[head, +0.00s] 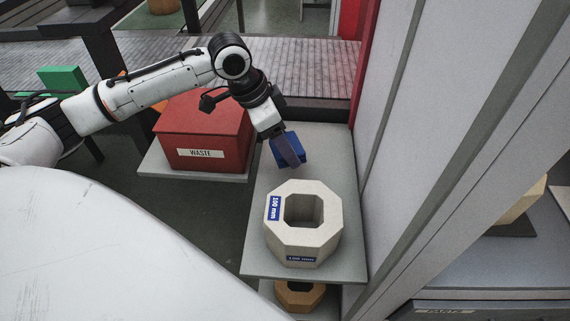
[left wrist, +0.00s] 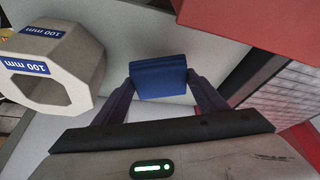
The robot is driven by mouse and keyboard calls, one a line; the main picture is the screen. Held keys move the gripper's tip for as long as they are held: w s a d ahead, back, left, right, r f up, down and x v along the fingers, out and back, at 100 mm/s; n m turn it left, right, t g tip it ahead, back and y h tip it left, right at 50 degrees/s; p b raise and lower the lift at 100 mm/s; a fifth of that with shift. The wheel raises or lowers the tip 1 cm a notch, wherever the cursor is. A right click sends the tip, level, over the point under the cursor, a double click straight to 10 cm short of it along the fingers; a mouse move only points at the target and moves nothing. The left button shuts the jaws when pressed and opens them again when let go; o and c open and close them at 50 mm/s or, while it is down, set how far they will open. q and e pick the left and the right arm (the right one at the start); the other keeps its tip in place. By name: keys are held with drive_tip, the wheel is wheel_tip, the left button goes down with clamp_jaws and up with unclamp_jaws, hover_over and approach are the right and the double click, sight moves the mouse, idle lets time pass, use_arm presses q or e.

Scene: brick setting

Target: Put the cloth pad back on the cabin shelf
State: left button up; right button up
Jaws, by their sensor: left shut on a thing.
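The cloth pad is a small folded blue block (head: 299,147), also near the centre of the left wrist view (left wrist: 159,78). My left gripper (head: 287,151) is shut on it, with one dark finger on each side in the left wrist view. The pad is over the back part of the grey shelf (head: 258,240), behind the octagonal block. I cannot tell whether the pad touches the shelf or hangs just above it. My right gripper is not in view.
A pale octagonal ring block marked "100 mm" (head: 325,247) stands on the shelf's front part. A red WASTE box (head: 225,132) stands left of the shelf. A grey wall panel (head: 415,130) rises along the right. An orange-brown ring block (head: 300,297) sits below.

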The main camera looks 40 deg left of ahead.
sight(284, 172)
use_arm(q)
drive_tip(key=shift+f, duration=3.1)
drive_tip(key=shift+f, duration=0.1)
drive_tip(key=o, duration=0.9)
drive_tip(key=shift+o, duration=0.2)
drive_tip(key=v, duration=1.2)
drive_tip(key=shift+r, duration=0.2)
drive_tip(key=shift+w+d, duration=0.1)
